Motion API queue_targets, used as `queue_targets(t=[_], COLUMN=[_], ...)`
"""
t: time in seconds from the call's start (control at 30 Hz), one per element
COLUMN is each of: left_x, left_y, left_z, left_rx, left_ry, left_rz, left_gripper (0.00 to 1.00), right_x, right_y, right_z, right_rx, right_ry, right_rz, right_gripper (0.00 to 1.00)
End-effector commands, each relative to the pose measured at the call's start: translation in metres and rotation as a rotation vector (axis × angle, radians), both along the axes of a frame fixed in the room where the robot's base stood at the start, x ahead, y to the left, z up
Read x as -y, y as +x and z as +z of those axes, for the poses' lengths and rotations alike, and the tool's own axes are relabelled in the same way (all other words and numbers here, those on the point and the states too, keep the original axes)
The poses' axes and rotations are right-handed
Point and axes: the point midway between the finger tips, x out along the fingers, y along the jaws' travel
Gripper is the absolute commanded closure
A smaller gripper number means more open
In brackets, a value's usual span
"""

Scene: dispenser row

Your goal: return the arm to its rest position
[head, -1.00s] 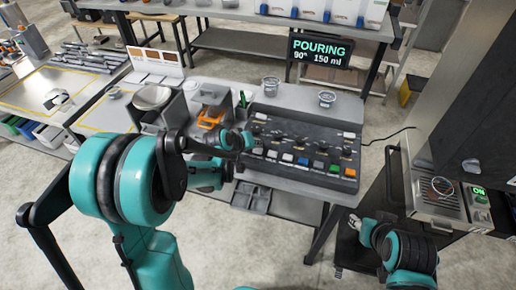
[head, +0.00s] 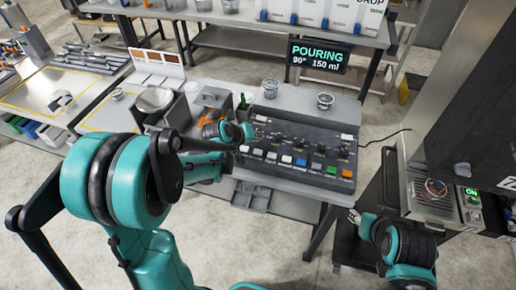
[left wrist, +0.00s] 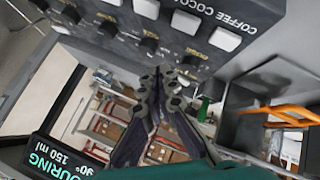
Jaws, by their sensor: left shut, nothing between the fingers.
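My left arm reaches in from the left of the head view, its teal wrist (head: 235,132) in front of the left end of the control panel (head: 300,158). The fingers of my left gripper are hard to make out there. In the left wrist view the left gripper (left wrist: 160,76) is shut with nothing between its fingers. The panel, seen upside down there (left wrist: 140,32), lies beyond the fingers; I cannot tell the gap. My right arm (head: 405,245) is at lower right; its gripper cannot be made out.
Two clear cups (head: 270,88) (head: 325,101) stand behind the panel. A steel bowl (head: 154,101) and an orange-handled item (head: 208,128) are left of it. The display (head: 318,56) reads POURING. A machine (head: 432,200) stands at right. Floor in front is open.

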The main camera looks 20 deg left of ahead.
Motion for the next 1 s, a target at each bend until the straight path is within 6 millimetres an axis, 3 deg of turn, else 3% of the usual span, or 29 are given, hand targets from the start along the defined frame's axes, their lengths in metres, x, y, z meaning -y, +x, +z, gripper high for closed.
queue_targets(t=[0.47,0.6,0.77,1.0], left_x=[0.0,0.002,0.008,0.013], left_y=[0.0,-0.009,-0.046,-0.132], left_z=[0.0,0.004,0.016,0.024], left_rx=[0.0,-0.003,-0.016,-0.043], left_ry=[0.0,0.019,0.099,0.275], left_rz=[0.0,-0.009,-0.049,-0.134], left_gripper=[1.0,1.0,1.0,1.0], right_x=[0.0,0.0,0.0,0.0], right_y=[0.0,0.0,0.0,0.0], right_z=[0.0,-0.004,-0.018,-0.043], right_rx=[0.0,0.0,0.0,0.0], right_ry=[0.0,0.0,0.0,0.0], right_rz=[0.0,0.0,0.0,0.0], right_gripper=[0.6,0.6,0.6,0.6])
